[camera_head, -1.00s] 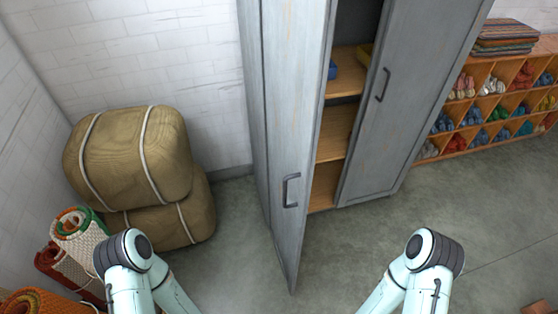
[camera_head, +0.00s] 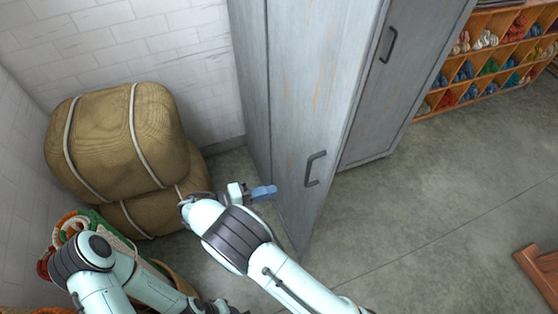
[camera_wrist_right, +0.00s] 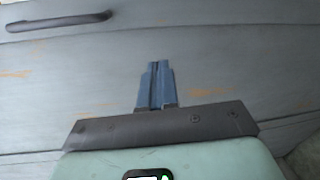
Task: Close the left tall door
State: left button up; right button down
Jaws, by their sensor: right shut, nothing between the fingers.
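The left tall door (camera_head: 310,110) is grey, with a dark bar handle (camera_head: 315,168), and stands ajar, its lower free corner jutting out past the right door. It hides the cabinet's shelves. My right gripper (camera_head: 266,191) is shut and empty, in front of this door's outer face, left of the handle and low down. In the right wrist view the shut blue fingers (camera_wrist_right: 155,76) point at the grey door face, with the handle (camera_wrist_right: 58,20) at upper left. I cannot tell whether they touch it. My left arm is low at the left; its fingers do not show.
The right tall door (camera_head: 405,75) looks shut. Tied tan bales (camera_head: 125,135) stand against the wall at left, with rolled rugs (camera_head: 70,228) in front. A wooden cubby shelf (camera_head: 490,60) of yarn is at upper right. The floor at right is clear up to a wooden object (camera_head: 540,272).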

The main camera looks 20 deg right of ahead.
jog(key=a+r+m+t+h, duration=0.1)
jog(key=a+r, duration=0.3)
jog(key=r, duration=0.1)
pick_arm(q)
jog(key=shift+w+a+r+p, duration=0.15)
jog(key=shift+w+r+p, duration=0.3)
jog(key=shift+r, duration=0.1)
jog(key=shift+w+a+r+p, duration=0.1)
jog(key=shift+w+r+p, duration=0.2)
jog(key=shift+r+p, duration=0.2)
pick_arm(e)
jog(key=w+d, duration=0.2)
jog(key=d, duration=1.2)
jog(key=shift+w, duration=0.15)
jog(key=shift+d+r, duration=0.1)
jog(key=shift+d, duration=0.05)
